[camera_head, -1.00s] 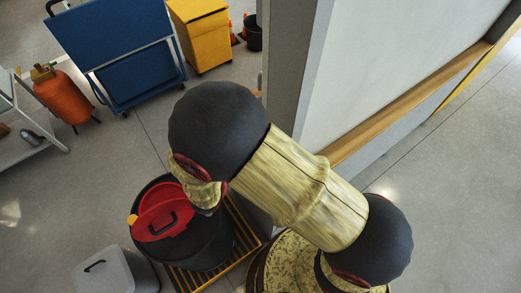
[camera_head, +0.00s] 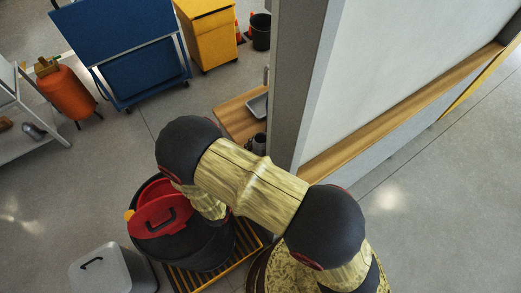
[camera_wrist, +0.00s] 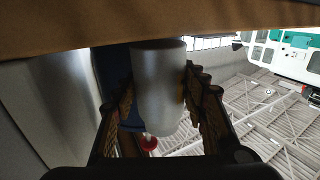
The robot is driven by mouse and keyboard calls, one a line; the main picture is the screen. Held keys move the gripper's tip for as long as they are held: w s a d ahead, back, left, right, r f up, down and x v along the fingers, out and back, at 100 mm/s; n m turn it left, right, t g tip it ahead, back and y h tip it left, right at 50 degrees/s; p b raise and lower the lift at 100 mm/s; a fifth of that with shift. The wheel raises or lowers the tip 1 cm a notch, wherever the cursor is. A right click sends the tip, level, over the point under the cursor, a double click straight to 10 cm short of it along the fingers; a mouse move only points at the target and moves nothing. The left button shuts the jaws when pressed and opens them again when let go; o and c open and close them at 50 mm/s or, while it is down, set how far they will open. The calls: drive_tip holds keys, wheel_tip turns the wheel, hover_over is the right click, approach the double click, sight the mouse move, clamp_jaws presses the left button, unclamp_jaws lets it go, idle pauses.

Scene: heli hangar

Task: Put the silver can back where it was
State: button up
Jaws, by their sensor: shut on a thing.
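In the wrist view the silver can (camera_wrist: 158,88) is a smooth, pale metallic cylinder with a rounded end. It sits between the two dark fingers of my gripper (camera_wrist: 159,84), which is shut on it. A brown board or ledge (camera_wrist: 150,32) spans the top of that view, close to the can's flat end; I cannot tell whether they touch. In the head view the gripper and can are hidden behind my arm.
A wooden shelf (camera_head: 234,116) beside the grey wall (camera_head: 303,75) carries a grey tray (camera_head: 258,105) and dark cups (camera_head: 258,143). A black bin (camera_head: 205,249) with a red lid (camera_head: 166,218) stands below my arm, beside a grey box (camera_head: 105,270). Open floor lies right.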

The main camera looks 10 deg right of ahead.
drive_tip(key=shift+f, duration=0.35)
drive_tip(key=shift+f, duration=0.15)
drive_tip(key=o, duration=1.3)
drive_tip(key=shift+r, duration=0.2)
drive_tip(key=p+v, duration=0.1)
drive_tip(key=v, duration=1.1)
drive_tip(key=shift+s+d, duration=0.1)
